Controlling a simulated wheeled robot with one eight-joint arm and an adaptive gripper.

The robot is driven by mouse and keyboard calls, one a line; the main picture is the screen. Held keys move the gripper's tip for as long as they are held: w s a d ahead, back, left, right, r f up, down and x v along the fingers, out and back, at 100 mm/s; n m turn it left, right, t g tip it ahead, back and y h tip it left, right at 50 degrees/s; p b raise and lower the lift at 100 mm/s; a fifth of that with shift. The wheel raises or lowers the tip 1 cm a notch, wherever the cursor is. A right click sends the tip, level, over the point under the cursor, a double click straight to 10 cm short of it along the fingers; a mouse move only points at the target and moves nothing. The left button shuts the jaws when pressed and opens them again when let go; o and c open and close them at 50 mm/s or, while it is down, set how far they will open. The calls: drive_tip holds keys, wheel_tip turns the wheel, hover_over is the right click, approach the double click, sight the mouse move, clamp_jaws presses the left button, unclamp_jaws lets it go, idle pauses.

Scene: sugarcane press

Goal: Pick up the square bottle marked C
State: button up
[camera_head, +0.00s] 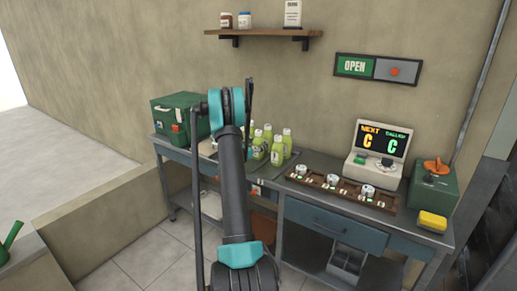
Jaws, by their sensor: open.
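Several green bottles with pale caps stand upright in a cluster on the metal bench (301,157), left of its middle. They include a front left bottle (258,147), a front right bottle (277,153) and a right-hand bottle (287,143). Their labels are too small to read, so I cannot tell which one is marked C or which are square. My gripper (249,84) is raised above and in front of the bottles, seen edge-on and partly hidden by my arm. It is open, apart from the bottles, and nothing shows in it. My arm hides part of the bench left of them.
A green box (178,117) stands at the bench's left end. A brown tray (325,186) with several small round items lies right of the bottles. A green machine (432,186) and yellow sponge (432,221) are farther right.

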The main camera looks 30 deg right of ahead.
drive_tip(key=x, duration=0.4)
drive_tip(key=shift+w+d+r, duration=0.1)
drive_tip(key=shift+w+d, duration=0.05)
drive_tip(key=shift+d, duration=0.1)
drive_tip(key=shift+c, duration=0.2)
clamp_jaws()
idle(0.3)
